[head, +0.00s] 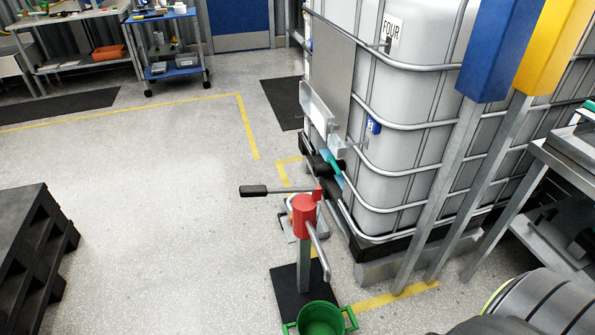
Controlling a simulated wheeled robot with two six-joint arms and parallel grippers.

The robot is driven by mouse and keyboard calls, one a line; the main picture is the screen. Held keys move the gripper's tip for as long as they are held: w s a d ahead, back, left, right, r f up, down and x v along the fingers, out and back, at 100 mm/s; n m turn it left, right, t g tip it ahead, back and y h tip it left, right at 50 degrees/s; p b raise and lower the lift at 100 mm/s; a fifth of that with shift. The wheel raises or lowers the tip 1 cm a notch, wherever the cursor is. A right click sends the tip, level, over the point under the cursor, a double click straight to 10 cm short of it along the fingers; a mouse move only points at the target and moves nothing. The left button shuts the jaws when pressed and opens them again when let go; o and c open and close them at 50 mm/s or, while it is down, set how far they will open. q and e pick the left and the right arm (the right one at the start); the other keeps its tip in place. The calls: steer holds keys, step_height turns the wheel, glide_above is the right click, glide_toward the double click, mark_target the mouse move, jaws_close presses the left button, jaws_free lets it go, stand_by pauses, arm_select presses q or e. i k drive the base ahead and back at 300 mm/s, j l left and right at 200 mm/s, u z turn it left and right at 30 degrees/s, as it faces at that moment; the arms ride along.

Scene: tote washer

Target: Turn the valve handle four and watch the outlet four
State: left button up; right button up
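A large white caged tank (400,90) at the right carries a sign reading "FOUR" (391,29). Low on its near left corner is a black outlet fitting (316,163) with a small teal part (332,166) on it. In front of it, a grey post (304,262) holds a red valve head (304,217). A lever with a black grip (254,191) reaches left from the head, roughly level. A bent grey pipe (319,250) slopes down from the head towards a green bucket (320,320). I see no liquid at the pipe's end.
A black pallet stack (32,245) stands at the left. Blue and yellow boxes on grey posts (455,185) stand before the tank's right part. A grey bench (565,155) is at the right edge. Shelves and a blue cart (172,68) stand behind. The middle floor is clear.

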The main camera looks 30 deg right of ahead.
mark_target(330, 159)
steer(key=i+j+u, duration=0.4)
steer(key=i+j, duration=0.65)
steer(key=i+l+z, duration=0.1)
steer(key=i+z, duration=0.7)
steer(key=i+j+z, duration=0.1)
steer(key=i+z, duration=0.3)
steer(key=i+j+z, duration=0.2)
steer(key=z, duration=0.15)
